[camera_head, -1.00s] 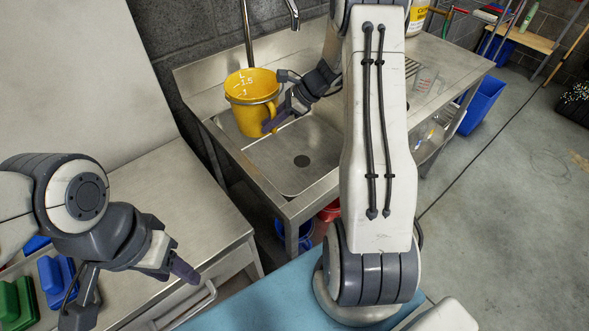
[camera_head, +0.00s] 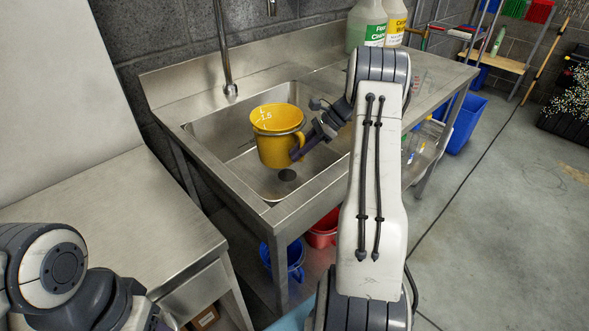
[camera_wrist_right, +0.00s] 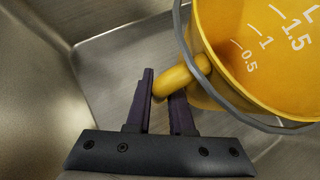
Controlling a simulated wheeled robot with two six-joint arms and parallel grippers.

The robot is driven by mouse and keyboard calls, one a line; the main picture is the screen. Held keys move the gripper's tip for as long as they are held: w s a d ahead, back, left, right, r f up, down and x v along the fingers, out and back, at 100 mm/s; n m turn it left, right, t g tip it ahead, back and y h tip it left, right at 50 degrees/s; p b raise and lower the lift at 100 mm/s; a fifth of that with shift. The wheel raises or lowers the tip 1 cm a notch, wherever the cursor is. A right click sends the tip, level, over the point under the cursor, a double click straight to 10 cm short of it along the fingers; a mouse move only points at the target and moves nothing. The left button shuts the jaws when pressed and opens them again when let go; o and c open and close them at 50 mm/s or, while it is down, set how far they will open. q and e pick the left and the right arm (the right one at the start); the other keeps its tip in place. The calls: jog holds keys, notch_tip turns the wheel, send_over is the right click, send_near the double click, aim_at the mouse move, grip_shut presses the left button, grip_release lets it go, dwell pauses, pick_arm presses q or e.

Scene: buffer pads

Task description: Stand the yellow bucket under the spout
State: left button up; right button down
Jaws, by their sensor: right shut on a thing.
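The yellow bucket (camera_head: 277,143), a jug-like pail with white scale marks and a grey rim band, is upright or nearly so inside the steel sink (camera_head: 204,132). Whether its base touches the sink floor is hard to tell. The spout (camera_head: 271,8) shows at the top edge, above the bucket in the picture; its pipe (camera_head: 222,50) rises behind the sink. My right gripper (camera_head: 297,153) is shut on the bucket's handle. The right wrist view shows the handle (camera_wrist_right: 174,78) between the two fingers (camera_wrist_right: 163,98). My left gripper is below the picture's edge; only part of that arm shows.
The drain (camera_head: 287,175) lies just in front of the bucket. Two bottles (camera_head: 367,24) (camera_head: 395,24) stand on the right worktop. A blue bucket (camera_head: 284,262) and a red bucket (camera_head: 322,230) are under the sink. An empty steel table (camera_head: 100,215) is at left.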

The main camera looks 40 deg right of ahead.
jog(key=shift+f, duration=2.85)
jog(key=c, duration=0.8)
grip_release()
jog(key=shift+d+r, duration=0.15)
jog(key=shift+r, duration=0.2)
jog(key=v, duration=1.1)
jog(key=shift+d+p, duration=0.15)
jog(key=shift+p, duration=0.3)
jog(key=shift+s+r, duration=0.15)
jog(key=shift+r, duration=0.1)
